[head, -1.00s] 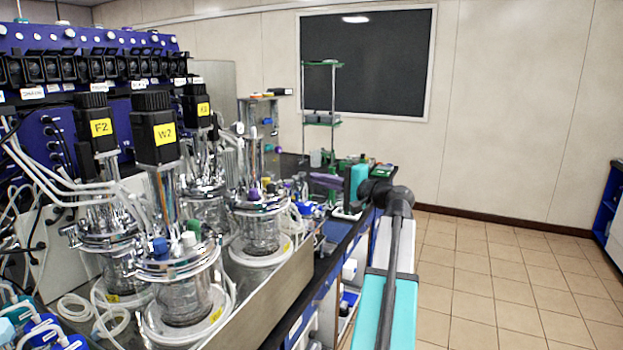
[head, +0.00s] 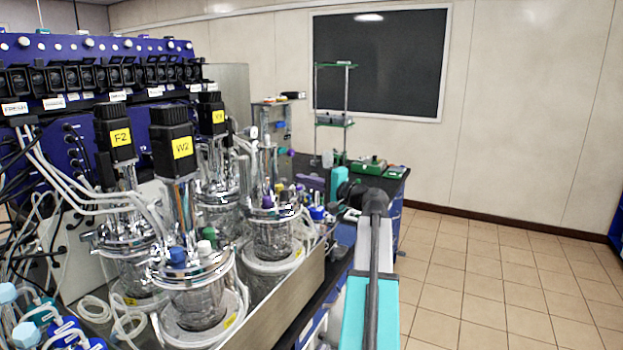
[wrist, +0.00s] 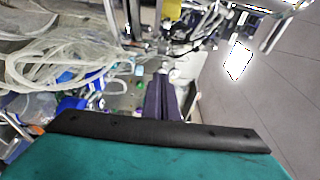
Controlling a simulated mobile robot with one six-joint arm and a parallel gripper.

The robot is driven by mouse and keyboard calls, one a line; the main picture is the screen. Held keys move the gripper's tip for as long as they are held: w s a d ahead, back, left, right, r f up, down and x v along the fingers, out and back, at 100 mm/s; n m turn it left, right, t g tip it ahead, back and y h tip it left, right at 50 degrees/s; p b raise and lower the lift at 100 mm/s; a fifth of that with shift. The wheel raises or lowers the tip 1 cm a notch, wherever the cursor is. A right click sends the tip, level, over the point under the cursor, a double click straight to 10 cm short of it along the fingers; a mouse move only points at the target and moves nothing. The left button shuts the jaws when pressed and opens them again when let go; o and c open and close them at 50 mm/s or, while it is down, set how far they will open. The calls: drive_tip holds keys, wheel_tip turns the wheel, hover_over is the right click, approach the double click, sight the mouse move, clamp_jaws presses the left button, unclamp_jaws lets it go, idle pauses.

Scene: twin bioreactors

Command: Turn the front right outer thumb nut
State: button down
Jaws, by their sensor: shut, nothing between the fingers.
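Several glass vessels with shiny metal lids stand in the head view. The nearest (head: 196,305) carries a motor (head: 172,140) labelled W2; another vessel (head: 272,238) stands behind it to the right. Thumb nuts on the lid rims are too small to tell apart, so I cannot single out the front right outer one. My gripper (head: 308,183), with purple fingers, is beyond the right vessel, pointing left. In the wrist view, the fingers (wrist: 161,82) are closed together, empty, with blurred metalwork and tubing ahead of them.
A steel tray wall (head: 285,300) runs along the vessels' right side. Pale tubing (wrist: 60,70) crowds the left of the wrist view. A green-and-grey box (head: 369,165) sits on the far bench end. Tiled floor (head: 490,280) at the right is clear.

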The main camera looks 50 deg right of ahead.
drive_tip(key=shift+w+a+p, duration=0.15)
drive_tip(key=shift+a+p, duration=0.05)
drive_tip(key=shift+a, duration=0.35)
drive_tip(key=shift+w+a+p, duration=0.15)
drive_tip(key=shift+a+p, duration=0.05)
drive_tip(key=shift+a, duration=0.35)
drive_tip(key=shift+s+h, duration=0.2)
drive_tip(key=shift+h, duration=0.1)
